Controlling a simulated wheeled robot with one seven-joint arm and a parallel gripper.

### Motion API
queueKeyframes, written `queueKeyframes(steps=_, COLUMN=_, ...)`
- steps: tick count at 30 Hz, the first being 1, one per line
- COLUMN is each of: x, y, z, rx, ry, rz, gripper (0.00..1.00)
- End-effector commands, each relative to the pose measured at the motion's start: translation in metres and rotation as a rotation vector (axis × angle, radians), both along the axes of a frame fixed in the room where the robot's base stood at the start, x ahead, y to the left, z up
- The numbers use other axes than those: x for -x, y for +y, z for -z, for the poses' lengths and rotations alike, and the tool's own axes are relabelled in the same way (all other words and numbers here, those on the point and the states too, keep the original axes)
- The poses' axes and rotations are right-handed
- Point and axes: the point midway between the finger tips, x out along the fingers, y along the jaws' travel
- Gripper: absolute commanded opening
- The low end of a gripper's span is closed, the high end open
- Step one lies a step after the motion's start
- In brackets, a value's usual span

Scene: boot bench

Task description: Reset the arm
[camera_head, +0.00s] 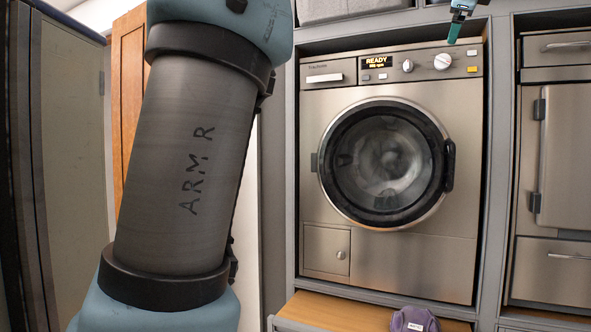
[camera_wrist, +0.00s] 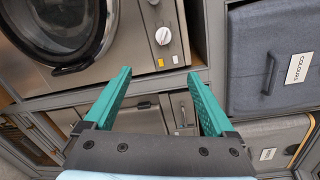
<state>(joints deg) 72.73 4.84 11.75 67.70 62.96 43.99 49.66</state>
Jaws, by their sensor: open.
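My gripper (camera_wrist: 158,78) shows in the wrist view with its two teal fingers spread apart and nothing between them. In the head view the gripper (camera_head: 459,22) is small at the top right, in front of the machine's top edge, and partly cut off by the frame. My arm (camera_head: 185,165), a grey link marked "ARM R" with blue joints, fills the left of the head view and hides what is behind it. The links between it and the gripper are out of view.
A steel washing machine (camera_head: 390,255) has a shut round door (camera_head: 385,165) and a "READY" display. Grey storage bins, one labelled "COLOURS" (camera_wrist: 268,60), sit in shelf bays. A purple item (camera_head: 415,320) is at the wooden bench (camera_head: 335,313). Steel cabinets (camera_head: 555,150) stand right.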

Motion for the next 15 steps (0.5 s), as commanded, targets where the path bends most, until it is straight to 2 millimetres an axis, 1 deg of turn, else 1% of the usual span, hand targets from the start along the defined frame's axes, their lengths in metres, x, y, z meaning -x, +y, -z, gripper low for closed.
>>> queueKeyframes(steps=2, x=-0.001, y=0.0, z=0.001, rx=0.0, ry=0.003, rz=-0.001, gripper=0.9)
queueKeyframes(steps=8, x=-0.016, y=0.006, z=0.028, rx=0.009, ry=0.063, rz=-0.018, gripper=0.9)
queueKeyframes(steps=11, x=-0.025, y=0.01, z=0.043, rx=0.015, ry=0.098, rz=-0.029, gripper=0.9)
queueKeyframes(steps=14, x=-0.035, y=0.016, z=0.062, rx=0.025, ry=0.141, rz=-0.045, gripper=0.9)
queueKeyframes(steps=15, x=-0.039, y=0.019, z=0.072, rx=0.029, ry=0.165, rz=-0.053, gripper=0.9)
